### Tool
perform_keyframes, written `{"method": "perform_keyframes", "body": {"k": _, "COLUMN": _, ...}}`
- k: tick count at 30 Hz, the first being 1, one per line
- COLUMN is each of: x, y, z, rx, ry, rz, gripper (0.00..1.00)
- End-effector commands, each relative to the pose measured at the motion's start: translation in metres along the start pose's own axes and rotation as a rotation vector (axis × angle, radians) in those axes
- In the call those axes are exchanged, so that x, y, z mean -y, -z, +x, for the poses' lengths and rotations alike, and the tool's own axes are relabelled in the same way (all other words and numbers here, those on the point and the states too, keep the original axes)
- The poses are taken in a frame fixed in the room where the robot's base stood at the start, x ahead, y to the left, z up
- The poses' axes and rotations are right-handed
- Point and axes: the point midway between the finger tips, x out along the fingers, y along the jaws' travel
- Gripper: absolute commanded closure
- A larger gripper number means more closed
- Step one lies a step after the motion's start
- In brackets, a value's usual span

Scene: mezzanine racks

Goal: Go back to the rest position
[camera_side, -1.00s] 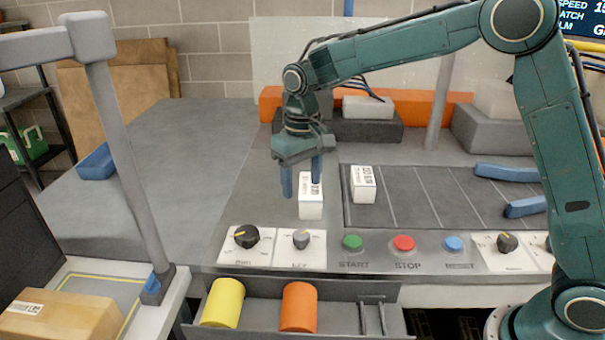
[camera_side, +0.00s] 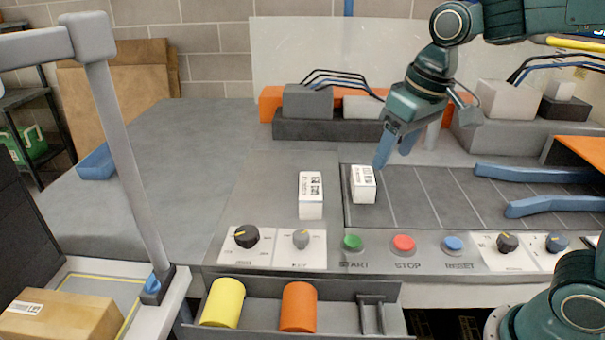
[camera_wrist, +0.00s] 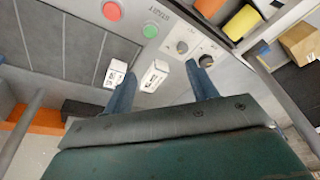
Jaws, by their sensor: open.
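My gripper (camera_side: 393,154) has blue fingers and hangs tilted above the dark slatted belt in the side view. It is open and empty. A small white labelled box (camera_side: 363,184) stands at the left end of the belt, below and left of the fingertips. A second white labelled box (camera_side: 311,195) stands on the grey plate left of the belt. In the wrist view, my two blue fingers (camera_wrist: 165,88) are spread apart. The two white boxes (camera_wrist: 115,73) and (camera_wrist: 156,75) show beyond the fingers, near the left one.
A panel with knobs and green, red and blue buttons (camera_side: 403,243) runs along the front. Below it a tray (camera_side: 263,325) holds yellow and orange cylinders. Blue guide rails (camera_side: 540,173) lie over the belt's right. Grey and orange blocks (camera_side: 310,129) stand behind. The left table is largely clear.

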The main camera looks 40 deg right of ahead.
Motion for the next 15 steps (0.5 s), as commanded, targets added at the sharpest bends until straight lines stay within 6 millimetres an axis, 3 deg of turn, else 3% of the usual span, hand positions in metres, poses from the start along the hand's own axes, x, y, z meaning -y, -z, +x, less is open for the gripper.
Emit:
{"method": "perform_keyframes", "body": {"k": 7, "x": -0.013, "y": -0.048, "z": -0.019, "rx": -0.080, "ry": -0.003, "rz": -0.002, "gripper": 0.42}}
{"method": "perform_keyframes", "body": {"k": 15, "x": -0.024, "y": -0.099, "z": -0.025, "rx": -0.161, "ry": -0.012, "rz": -0.007, "gripper": 0.42}}
